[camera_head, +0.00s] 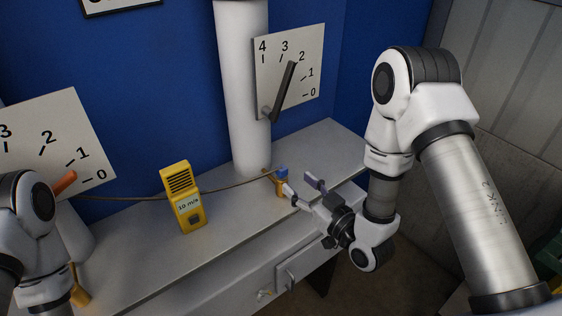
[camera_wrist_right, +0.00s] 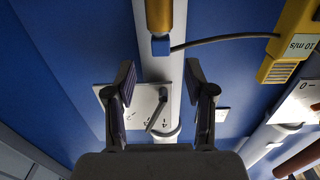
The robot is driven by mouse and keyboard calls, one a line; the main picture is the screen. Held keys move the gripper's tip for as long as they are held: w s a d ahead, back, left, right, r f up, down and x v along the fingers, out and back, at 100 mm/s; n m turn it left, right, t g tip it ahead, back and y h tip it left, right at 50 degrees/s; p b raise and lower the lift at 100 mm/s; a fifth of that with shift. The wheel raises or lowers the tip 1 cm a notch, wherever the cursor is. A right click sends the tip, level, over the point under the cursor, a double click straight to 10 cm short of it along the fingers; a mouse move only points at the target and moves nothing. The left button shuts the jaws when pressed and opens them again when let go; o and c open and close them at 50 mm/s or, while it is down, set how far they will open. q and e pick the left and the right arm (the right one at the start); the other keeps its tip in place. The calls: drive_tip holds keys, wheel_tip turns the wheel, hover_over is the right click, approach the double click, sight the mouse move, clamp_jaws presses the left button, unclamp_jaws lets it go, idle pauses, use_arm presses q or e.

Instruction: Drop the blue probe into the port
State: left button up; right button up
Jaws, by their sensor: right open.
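The blue probe (camera_head: 281,172) is a small blue block at the top of an orange cylinder (camera_head: 280,188) on the grey bench, with a thin cable running to it. In the right wrist view, the blue probe (camera_wrist_right: 160,46) shows at the end of the orange cylinder (camera_wrist_right: 160,15). My right gripper (camera_head: 301,189) is open and empty, just right of the probe. In the wrist view the probe lies beyond the gap between the right fingertips (camera_wrist_right: 158,75), with no contact visible. I cannot make out the port for sure.
A yellow meter (camera_head: 183,197) reading "10 m/s" stands on the grey bench (camera_head: 225,225). Behind the probe rises a white column (camera_head: 243,90) with a dial plate (camera_head: 300,72). Another dial plate (camera_head: 75,125) is at the left. Drawers with handles lie below the bench top.

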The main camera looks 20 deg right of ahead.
sight(285, 171)
drive_tip(key=x, duration=0.7)
drive_tip(key=shift+w+a+r+p, duration=0.15)
drive_tip(key=shift+w+r+p, duration=0.1)
drive_tip(key=shift+p, duration=0.15)
drive_tip(key=shift+s+r, duration=0.1)
drive_tip(key=shift+s, duration=0.05)
clamp_jaws()
